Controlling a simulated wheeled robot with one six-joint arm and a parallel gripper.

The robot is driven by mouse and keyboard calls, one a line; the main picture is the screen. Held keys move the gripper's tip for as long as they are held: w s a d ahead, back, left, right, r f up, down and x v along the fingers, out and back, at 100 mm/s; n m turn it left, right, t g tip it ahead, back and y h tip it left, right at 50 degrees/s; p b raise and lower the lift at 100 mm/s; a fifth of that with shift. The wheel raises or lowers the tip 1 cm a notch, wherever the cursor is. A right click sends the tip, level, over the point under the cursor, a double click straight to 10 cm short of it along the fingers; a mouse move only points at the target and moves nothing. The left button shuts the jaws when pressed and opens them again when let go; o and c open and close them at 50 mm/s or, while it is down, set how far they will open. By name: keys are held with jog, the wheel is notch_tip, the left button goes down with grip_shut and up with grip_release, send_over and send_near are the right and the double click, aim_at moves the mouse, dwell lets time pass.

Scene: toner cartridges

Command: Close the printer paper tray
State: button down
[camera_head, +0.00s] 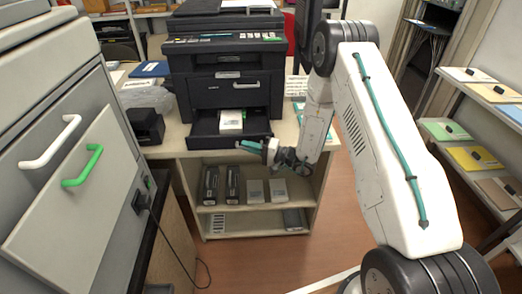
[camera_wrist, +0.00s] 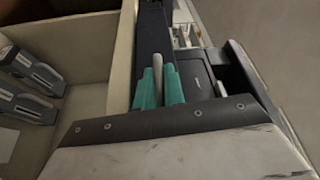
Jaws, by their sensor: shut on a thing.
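The black printer (camera_head: 225,85) stands on a pale cabinet. Its lower paper tray (camera_head: 202,143) is pulled out toward me, with a small white box (camera_head: 231,121) in it. My gripper (camera_head: 252,146) is at the right part of the tray's front. In the wrist view its teal fingertips (camera_wrist: 158,88) are shut on a pale upright tray handle (camera_wrist: 157,66), against the dark tray front (camera_wrist: 153,32).
Toner boxes (camera_head: 232,185) stand on the cabinet shelf below the tray. A grey cabinet with a white handle (camera_head: 50,142) and a green handle (camera_head: 83,166) is close on the left. Shelves (camera_head: 480,115) line the right. Floor is free beside the cabinet.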

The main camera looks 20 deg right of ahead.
jog(key=shift+w+d, duration=0.15)
jog(key=shift+w, duration=0.2)
jog(key=c, duration=1.5)
grip_release()
jog(key=v, duration=0.7)
jog(key=shift+s+d, duration=0.25)
